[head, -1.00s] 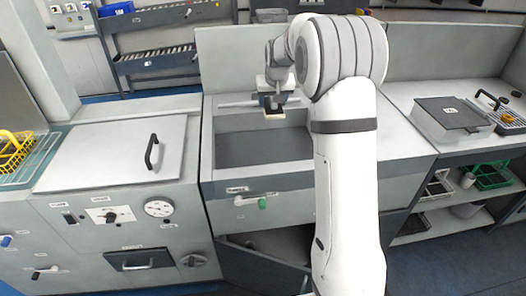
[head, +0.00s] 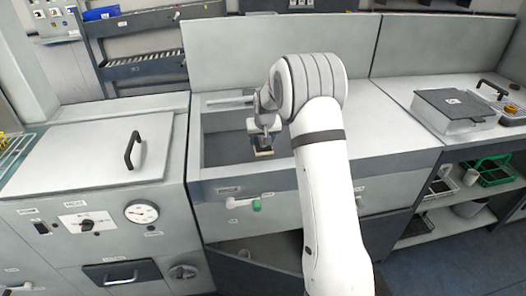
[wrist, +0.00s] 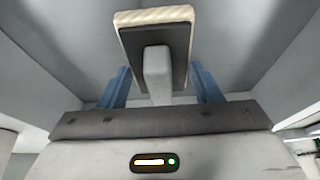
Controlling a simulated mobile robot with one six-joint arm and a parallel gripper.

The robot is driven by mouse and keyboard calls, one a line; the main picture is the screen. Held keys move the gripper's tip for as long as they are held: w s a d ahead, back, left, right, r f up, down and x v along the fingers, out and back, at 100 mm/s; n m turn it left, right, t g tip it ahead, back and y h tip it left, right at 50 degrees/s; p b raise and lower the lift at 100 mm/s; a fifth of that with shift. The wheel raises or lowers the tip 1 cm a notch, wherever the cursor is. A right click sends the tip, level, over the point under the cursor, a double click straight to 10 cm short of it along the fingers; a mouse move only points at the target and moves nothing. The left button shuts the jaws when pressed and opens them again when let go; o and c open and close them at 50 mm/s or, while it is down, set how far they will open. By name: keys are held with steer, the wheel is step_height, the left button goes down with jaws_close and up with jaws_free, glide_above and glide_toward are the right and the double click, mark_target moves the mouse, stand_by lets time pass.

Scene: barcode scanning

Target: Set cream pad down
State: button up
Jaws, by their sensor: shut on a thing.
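The cream pad (head: 264,153) hangs under my gripper (head: 262,139) in the head view, low within the outline of the sunken grey basin (head: 222,149), near its front wall. In the wrist view the pad (wrist: 154,14) shows a cream ribbed edge, a dark backing plate and a pale grey handle (wrist: 157,72). My gripper (wrist: 160,82) is shut on the handle, between its two blue fingers. I cannot tell whether the pad touches the basin floor.
A grey lid with a black handle (head: 132,150) covers the counter to the left. A front panel below the basin carries a green-tipped lever (head: 256,205). A grey box with a dark lid (head: 455,104) stands on the right counter. The counter right of the basin looks bare.

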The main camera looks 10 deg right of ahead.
steer(key=shift+f, duration=2.65)
steer(key=shift+f, duration=0.1)
steer(key=shift+f, duration=0.15)
steer(key=o, duration=1)
